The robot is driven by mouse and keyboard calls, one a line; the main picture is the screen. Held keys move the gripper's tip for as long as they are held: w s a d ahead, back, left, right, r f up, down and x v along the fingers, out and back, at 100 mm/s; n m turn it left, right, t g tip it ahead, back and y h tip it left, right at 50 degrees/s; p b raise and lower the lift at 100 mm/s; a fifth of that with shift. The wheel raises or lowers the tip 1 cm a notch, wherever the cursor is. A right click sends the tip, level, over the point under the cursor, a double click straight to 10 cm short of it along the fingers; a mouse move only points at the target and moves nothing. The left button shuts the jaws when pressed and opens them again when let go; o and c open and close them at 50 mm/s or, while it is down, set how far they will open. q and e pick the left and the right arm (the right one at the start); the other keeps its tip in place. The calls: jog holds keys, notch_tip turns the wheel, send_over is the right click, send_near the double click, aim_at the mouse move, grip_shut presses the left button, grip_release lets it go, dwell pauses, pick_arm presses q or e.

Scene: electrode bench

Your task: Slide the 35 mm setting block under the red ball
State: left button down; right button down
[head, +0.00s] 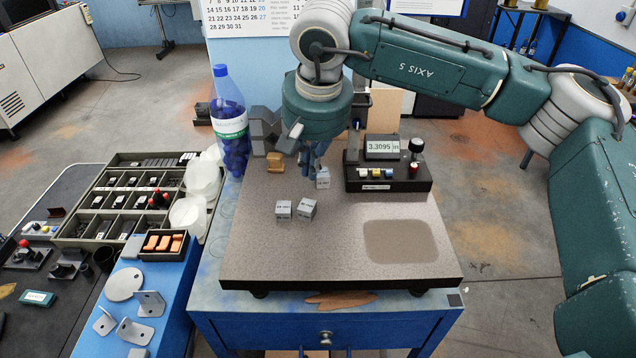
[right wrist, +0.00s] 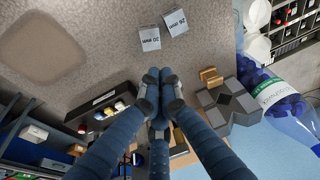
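Two small grey setting blocks stand on the granite plate (head: 345,255): one at the left (head: 283,210) and one beside it (head: 307,208). In the right wrist view their labels read 20 mm (right wrist: 150,38) and 26 mm (right wrist: 175,22). A third grey block (head: 323,178) is at my right gripper's fingertips (head: 312,172); its label is too small to read. In the right wrist view the fingertips (right wrist: 158,78) lie close together and hide that block, so a grip on it is unclear. A small red part (head: 413,168) shows on the black gauge; I cannot tell whether it is the ball. My left gripper is out of view.
The black gauge base (head: 388,185) with a 3.3095 in display (head: 382,148) stands just right of the gripper. A dark angular block (head: 265,130), a brass piece (head: 276,162) and a bottle (head: 230,125) are to its left. The plate's front is clear.

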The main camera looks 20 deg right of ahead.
aim_at(321, 193)
jog(key=shift+h, duration=0.4)
jog(key=w+d+f+p, duration=0.1)
jog(key=f, duration=0.1)
jog(key=w+d+f+p, duration=0.1)
jog(key=f, duration=0.2)
jog(key=w+d+f+p, duration=0.1)
jog(key=f+p, duration=0.1)
jog(key=shift+d+f, duration=0.1)
jog(key=shift+f, duration=0.55)
jog(key=shift+w+f, duration=0.1)
